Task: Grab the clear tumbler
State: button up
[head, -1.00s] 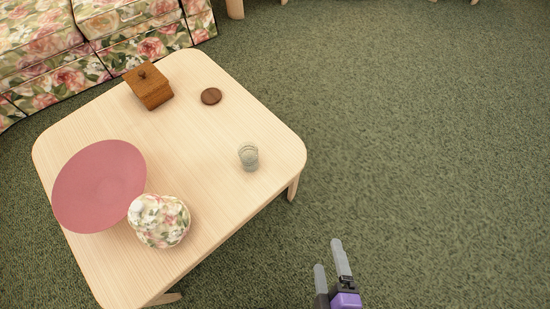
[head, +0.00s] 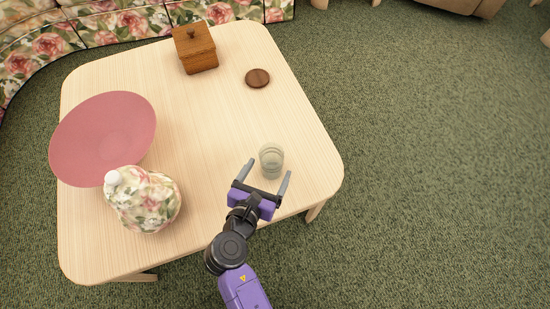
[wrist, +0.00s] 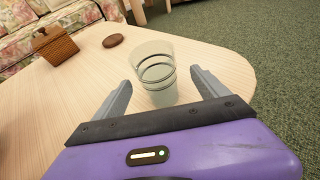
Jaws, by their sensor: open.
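The clear tumbler (head: 271,159) stands upright near the front right edge of the pale wooden table. It also shows in the wrist view (wrist: 155,72), just ahead of the fingers and between their lines. My gripper (head: 268,172) is open, with one finger on each side of the tumbler's near side. The wrist view shows the gripper (wrist: 161,88) empty. I cannot tell whether either finger touches the glass.
A floral sofa (head: 130,20) stands behind. The tabletop around the tumbler is clear.

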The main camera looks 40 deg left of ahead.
aim_at(275, 154)
jog(key=b+x, duration=0.1)
jog(key=x, duration=0.2)
jog(key=shift+a, duration=0.2)
jog(key=b+x, duration=0.3)
jog(key=x, duration=0.1)
jog(key=shift+a+f, duration=0.1)
jog(key=shift+f, duration=0.15)
jog(key=shift+w+a, duration=0.1)
jog(key=shift+w, duration=0.25)
jog(key=c, duration=1.6)
jog(key=shift+r, duration=0.1)
jog(key=shift+c, duration=0.2)
